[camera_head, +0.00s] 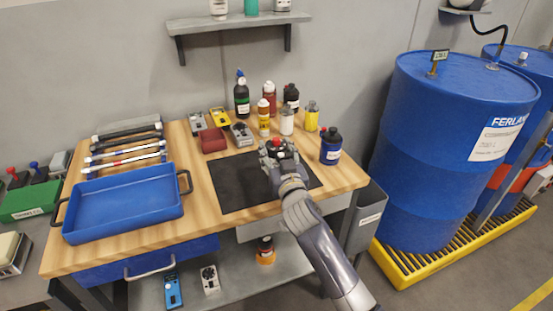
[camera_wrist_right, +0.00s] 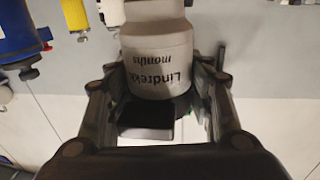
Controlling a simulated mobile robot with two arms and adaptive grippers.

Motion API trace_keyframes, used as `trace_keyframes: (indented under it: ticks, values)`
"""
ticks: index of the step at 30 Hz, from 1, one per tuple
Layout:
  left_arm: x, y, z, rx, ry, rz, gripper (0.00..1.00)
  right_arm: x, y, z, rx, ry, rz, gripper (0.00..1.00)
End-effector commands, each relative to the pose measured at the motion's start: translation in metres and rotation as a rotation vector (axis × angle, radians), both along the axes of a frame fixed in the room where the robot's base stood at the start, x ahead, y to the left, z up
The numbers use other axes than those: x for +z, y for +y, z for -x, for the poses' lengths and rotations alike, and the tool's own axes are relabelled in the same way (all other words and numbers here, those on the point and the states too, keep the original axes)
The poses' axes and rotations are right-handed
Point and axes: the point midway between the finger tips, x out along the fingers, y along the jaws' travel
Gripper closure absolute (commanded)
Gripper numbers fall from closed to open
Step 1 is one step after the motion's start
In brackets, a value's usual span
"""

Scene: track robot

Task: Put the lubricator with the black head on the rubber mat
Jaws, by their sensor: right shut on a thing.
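The black rubber mat (camera_head: 229,184) lies flat on the wooden workbench. My right gripper (camera_head: 277,152) is over the mat's right rear part. In the right wrist view my right gripper (camera_wrist_right: 160,105) is shut on a pale grey cylindrical lubricator (camera_wrist_right: 157,60) with dark lettering that reads upside down. A black part, seemingly its head, shows between the fingers. In the head view the hand mostly hides the lubricator; a little red and dark shows there. I cannot tell whether it touches the mat. My left gripper is not in view.
Several bottles and canisters stand behind the mat, including a white one (camera_head: 287,121). A blue bottle (camera_head: 331,146) stands right of the mat. A red bin (camera_head: 213,140) and a blue tray (camera_head: 124,205) are left. The mat's left and front are clear.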

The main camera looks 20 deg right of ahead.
Motion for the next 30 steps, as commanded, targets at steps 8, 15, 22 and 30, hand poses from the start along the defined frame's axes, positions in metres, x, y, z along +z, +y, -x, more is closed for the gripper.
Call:
trace_keyframes:
  ticks: [8,15,22,30]
  values:
    - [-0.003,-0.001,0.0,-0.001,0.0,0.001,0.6,-0.026,-0.003,-0.005,0.0,0.003,0.0,0.81]
    - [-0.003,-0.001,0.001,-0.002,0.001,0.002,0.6,-0.035,-0.003,-0.005,0.001,-0.002,0.0,0.81]
    - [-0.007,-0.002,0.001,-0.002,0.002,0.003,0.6,-0.039,-0.003,-0.005,0.001,-0.001,0.0,0.81]
    - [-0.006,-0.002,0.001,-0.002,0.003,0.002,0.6,-0.039,-0.003,-0.005,0.001,0.001,0.0,0.32]
